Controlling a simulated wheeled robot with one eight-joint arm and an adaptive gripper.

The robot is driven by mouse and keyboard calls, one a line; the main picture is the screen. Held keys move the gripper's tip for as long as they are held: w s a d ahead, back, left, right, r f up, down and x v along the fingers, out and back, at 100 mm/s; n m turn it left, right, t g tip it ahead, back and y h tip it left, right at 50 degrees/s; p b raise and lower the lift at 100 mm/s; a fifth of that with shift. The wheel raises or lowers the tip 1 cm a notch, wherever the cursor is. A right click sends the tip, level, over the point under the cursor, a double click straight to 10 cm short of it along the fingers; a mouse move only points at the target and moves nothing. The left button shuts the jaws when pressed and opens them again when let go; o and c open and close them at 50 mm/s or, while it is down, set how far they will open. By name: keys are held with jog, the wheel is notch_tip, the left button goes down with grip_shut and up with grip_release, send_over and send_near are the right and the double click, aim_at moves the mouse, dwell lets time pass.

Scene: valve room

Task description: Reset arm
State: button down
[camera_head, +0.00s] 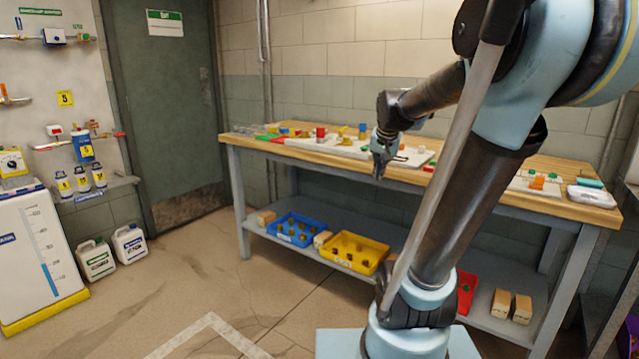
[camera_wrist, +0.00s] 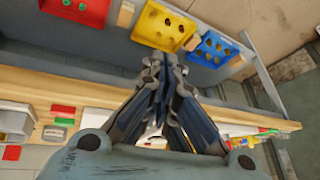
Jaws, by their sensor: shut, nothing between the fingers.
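My gripper (camera_head: 380,172) hangs pointing down in front of the workbench's front edge, beside the wooden top (camera_head: 480,172). Its fingers are closed together and hold nothing. In the wrist view my gripper (camera_wrist: 160,62) fills the middle, with its fingertips together over the bench's lower shelf. My arm is bent, with its upper links crossing the right half of the head view and hiding part of the bench. Small coloured parts and white trays (camera_head: 415,158) lie on the bench top behind the gripper.
The lower shelf holds a blue bin (camera_head: 294,230), a yellow bin (camera_head: 354,252), a red bin (camera_head: 466,292) and wooden blocks (camera_head: 511,306). A grey door (camera_head: 165,100) stands at the back left. White jugs (camera_head: 97,260) stand on the floor by the left wall. The floor left of the bench is clear.

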jog(key=s+f+n+g, duration=0.1)
jog(key=s+f+n, duration=0.1)
jog(key=s+f, duration=0.6)
jog(key=s+f+n+g, duration=0.2)
jog(key=s+f, duration=0.7)
jog(key=s, duration=0.8)
jog(key=shift+s, duration=0.2)
jog(key=shift+a, duration=0.1)
jog(key=shift+w+f+g, duration=0.2)
jog(key=shift+w+g, duration=0.1)
jog(key=shift+w, duration=0.2)
